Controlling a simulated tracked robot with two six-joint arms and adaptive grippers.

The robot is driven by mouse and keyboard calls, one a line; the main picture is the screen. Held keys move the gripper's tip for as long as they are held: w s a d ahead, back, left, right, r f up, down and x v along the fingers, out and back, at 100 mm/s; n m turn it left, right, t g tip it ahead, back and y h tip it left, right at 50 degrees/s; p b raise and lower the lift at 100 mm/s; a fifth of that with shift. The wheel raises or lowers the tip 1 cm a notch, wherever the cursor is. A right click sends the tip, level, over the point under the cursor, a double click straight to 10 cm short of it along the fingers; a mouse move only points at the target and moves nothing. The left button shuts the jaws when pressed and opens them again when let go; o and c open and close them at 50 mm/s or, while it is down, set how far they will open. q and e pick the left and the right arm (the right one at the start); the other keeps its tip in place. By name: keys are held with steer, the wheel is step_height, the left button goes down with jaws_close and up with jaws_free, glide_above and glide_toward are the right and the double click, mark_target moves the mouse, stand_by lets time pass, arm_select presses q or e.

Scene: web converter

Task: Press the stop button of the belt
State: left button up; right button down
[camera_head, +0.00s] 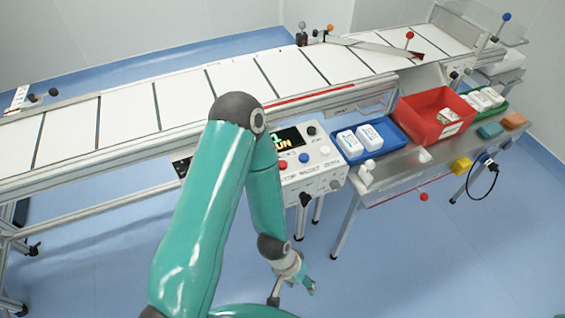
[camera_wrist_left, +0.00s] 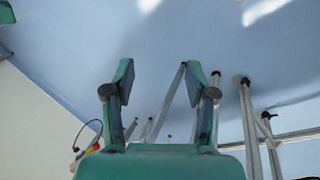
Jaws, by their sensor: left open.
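The control panel (camera_head: 318,170) stands at the belt's near side, with a small dark display (camera_head: 289,138) showing yellow-green lettering that seems to read RUN. The red button (camera_head: 283,165) sits at the panel's left, partly beside my left arm, above lettering that seems to read STOP. My left gripper (camera_head: 290,291) hangs below and in front of the panel, apart from it. In the left wrist view its two fingers (camera_wrist_left: 158,88) are spread with nothing between them. The panel's left part is hidden behind my left arm. My right gripper is not in view.
The belt (camera_head: 240,80) runs across the back. A blue button (camera_head: 304,158) and a white button (camera_head: 325,150) sit right of the red one. Right of the panel are a blue tray (camera_head: 390,128) with white packs and a red bin (camera_head: 420,108). Clear floor lies in front.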

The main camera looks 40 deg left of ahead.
arm_select(q)
jaws_close()
stand_by(1.3)
